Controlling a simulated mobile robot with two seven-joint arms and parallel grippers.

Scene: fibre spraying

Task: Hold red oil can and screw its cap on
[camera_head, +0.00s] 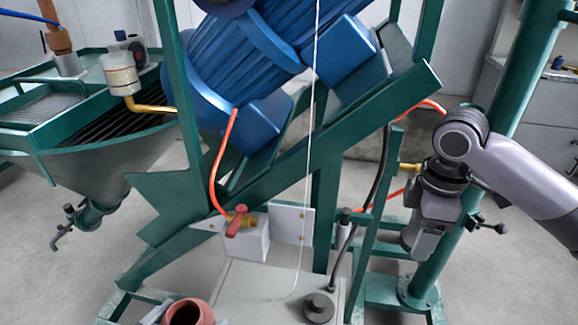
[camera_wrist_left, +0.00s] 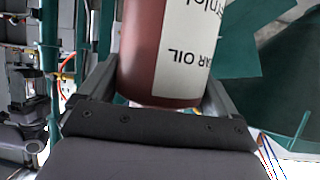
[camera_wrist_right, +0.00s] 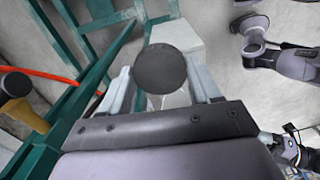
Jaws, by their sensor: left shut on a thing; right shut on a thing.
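The red oil can (camera_wrist_left: 145,50) fills the upper middle of the left wrist view, with a white label reading "OIL". My left gripper (camera_wrist_left: 160,88) is shut on it, one finger on each side. In the head view the can's open round mouth (camera_head: 188,312) shows at the bottom edge; most of its body is out of frame. My right gripper (camera_wrist_right: 161,85) is shut on a dark round cap (camera_wrist_right: 160,68), seen face-on in the right wrist view.
A green frame (camera_head: 300,165) carries a blue motor (camera_head: 255,60). A red-handled valve (camera_head: 240,222) with an orange hose sits low on it. A grey base (camera_head: 255,290) bears a dark round knob (camera_head: 318,306). A green post (camera_head: 470,190) stands beside my right arm.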

